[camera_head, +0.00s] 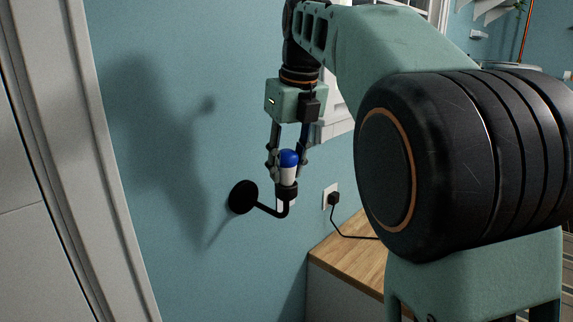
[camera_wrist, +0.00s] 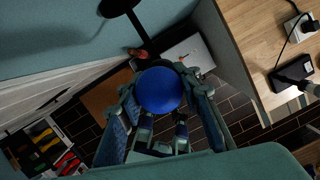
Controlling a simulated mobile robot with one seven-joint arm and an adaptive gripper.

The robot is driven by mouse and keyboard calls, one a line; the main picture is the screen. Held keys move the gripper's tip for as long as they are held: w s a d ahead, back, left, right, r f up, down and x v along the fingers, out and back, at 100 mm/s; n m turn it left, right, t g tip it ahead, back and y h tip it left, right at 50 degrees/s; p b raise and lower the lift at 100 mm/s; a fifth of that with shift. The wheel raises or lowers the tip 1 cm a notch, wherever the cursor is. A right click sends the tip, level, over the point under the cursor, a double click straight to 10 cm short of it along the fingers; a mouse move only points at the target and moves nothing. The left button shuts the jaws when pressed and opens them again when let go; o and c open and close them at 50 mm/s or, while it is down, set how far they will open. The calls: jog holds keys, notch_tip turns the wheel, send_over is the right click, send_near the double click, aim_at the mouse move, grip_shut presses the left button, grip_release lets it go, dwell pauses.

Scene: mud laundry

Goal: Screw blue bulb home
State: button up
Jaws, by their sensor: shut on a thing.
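The blue bulb (camera_head: 289,158) has a blue dome on a white body and stands upright at the end of a black wall-mounted lamp arm (camera_head: 268,209). Its blue dome (camera_wrist: 160,90) fills the middle of the wrist view. My gripper (camera_head: 287,174) points down from above and is shut on the bulb, one finger on each side. In the wrist view the fingers flank the dome. The black socket (camera_head: 287,191) is just under the bulb; the bulb's base and any thread are hidden, so I cannot tell how deep it sits.
A round black wall plate (camera_head: 243,197) carries the lamp arm. A wood-topped counter (camera_head: 345,250) stands to the lower right, with a plugged-in cord (camera_head: 350,233) above it. A white door frame (camera_head: 110,180) is at left. The wrist view shows a tool tray (camera_wrist: 45,148) on the floor.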

jog(key=shift+m+h, duration=0.3)
jog(key=shift+m, duration=1.1)
jog(key=o, duration=1.4)
jog(key=shift+c, duration=0.2)
jog(key=c, duration=0.3)
jog(key=shift+c, duration=0.2)
